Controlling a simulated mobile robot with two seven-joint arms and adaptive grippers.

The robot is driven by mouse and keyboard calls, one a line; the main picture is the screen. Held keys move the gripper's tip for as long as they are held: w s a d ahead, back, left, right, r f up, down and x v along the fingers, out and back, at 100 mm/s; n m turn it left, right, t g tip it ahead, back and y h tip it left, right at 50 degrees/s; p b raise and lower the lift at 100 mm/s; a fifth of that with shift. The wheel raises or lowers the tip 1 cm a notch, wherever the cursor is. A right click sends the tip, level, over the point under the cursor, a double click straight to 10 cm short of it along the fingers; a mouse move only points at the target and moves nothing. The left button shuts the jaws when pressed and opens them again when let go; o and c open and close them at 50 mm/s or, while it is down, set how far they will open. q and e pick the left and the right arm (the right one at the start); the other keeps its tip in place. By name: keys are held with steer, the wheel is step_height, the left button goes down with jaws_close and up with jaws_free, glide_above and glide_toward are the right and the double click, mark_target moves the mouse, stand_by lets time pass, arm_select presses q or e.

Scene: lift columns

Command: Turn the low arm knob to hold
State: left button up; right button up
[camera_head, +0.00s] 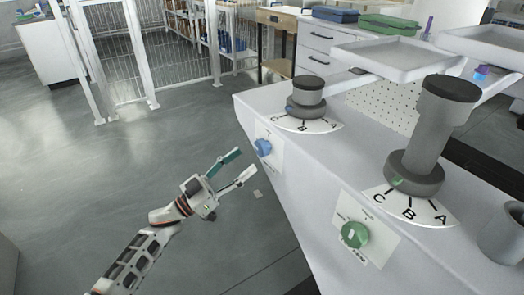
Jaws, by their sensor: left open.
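A blue knob (263,147) sits on a white plate on the left face of the white bench, below the short grey column (307,93). The lettering on its plate is too small to read, and I cannot tell its setting. A green knob (354,235) sits on a similar plate on the same face, below the tall grey column (424,130). My left gripper (247,163) is open and empty, reaching in from the lower left. Its fingertips appear just left of and below the blue knob; I cannot tell whether they touch it. My right gripper is out of view.
The white bench (345,155) fills the right side. Lettered dials, A to C, surround both column bases. White trays (396,58) extend behind the columns, and a grey cup (502,234) stands at right. Open floor (90,190) lies left, with a wire fence behind.

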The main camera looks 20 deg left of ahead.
mark_target(258, 149)
arm_select(q)
steer(key=x, duration=0.6)
steer(key=shift+w+d+r, duration=0.15)
steer(key=shift+r, duration=0.05)
steer(key=c, duration=1.1)
